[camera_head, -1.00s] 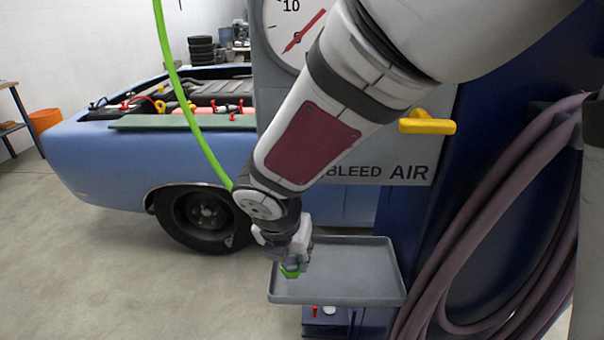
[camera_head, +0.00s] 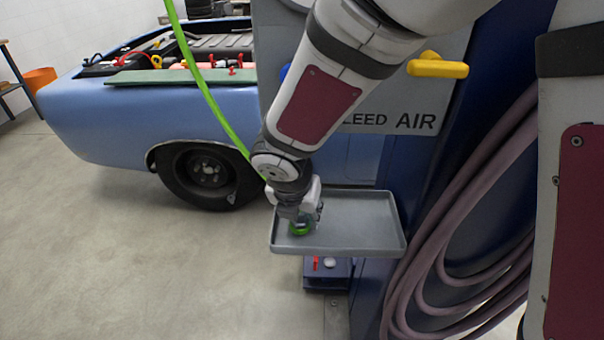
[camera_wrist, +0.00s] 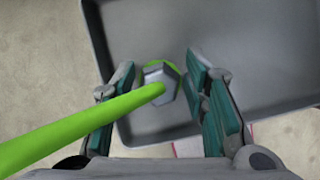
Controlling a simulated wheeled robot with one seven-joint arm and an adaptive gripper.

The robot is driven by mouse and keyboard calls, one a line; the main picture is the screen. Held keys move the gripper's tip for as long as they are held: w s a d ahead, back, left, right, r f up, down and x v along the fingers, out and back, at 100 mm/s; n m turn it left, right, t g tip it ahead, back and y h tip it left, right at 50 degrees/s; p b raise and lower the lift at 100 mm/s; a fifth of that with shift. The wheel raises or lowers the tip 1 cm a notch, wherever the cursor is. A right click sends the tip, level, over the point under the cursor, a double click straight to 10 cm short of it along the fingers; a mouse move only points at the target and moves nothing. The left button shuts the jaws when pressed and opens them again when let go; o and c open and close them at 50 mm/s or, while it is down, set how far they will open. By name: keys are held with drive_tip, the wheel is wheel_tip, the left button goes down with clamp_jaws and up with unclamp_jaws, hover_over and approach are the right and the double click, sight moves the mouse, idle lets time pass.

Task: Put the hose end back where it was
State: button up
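The bright green hose (camera_head: 205,92) hangs from the top left of the head view down to my gripper (camera_head: 301,222). In the wrist view its hose end (camera_wrist: 160,78), a grey hex fitting with a green ring, lies between the two fingers of my gripper (camera_wrist: 162,72). The fingers are apart, with a narrow gap showing on each side of the fitting. The hose end is at the left part of the grey tray (camera_head: 365,240) and looks set on its floor, though exact contact is hidden.
A blue air station with a yellow lever (camera_head: 437,66) stands behind the tray. A coiled mauve hose (camera_head: 470,215) hangs at the right. A blue car (camera_head: 130,125) with its engine bay open stands at the left. The floor in front is clear.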

drive_tip(key=shift+o, duration=0.3)
drive_tip(key=shift+r, duration=0.1)
drive_tip(key=v, duration=0.3)
drive_tip(key=s+p+v, duration=0.1)
drive_tip(key=v, duration=0.1)
drive_tip(key=shift+s+a+r, duration=0.1)
drive_tip(key=shift+a+r, duration=0.1)
drive_tip(key=shift+a, duration=0.05)
drive_tip(key=s+a, duration=0.2)
drive_tip(key=s, duration=0.7)
drive_tip(key=s+d+r+m+h, duration=0.1)
drive_tip(key=d+r+m, duration=0.3)
drive_tip(key=d+m, duration=0.4)
drive_tip(key=d+r+m, duration=0.4)
drive_tip(key=d+m, duration=0.3)
drive_tip(key=m, duration=0.1)
drive_tip(key=s+d+r+m+y, duration=0.2)
drive_tip(key=s+d+m, duration=0.6)
drive_tip(key=m, duration=0.8)
wheel_tip(320, 180, up, 2)
drive_tip(key=shift+s+r+m, duration=0.25)
drive_tip(key=shift+s+m, duration=0.15)
drive_tip(key=shift+s, duration=0.3)
drive_tip(key=shift+d, duration=0.1)
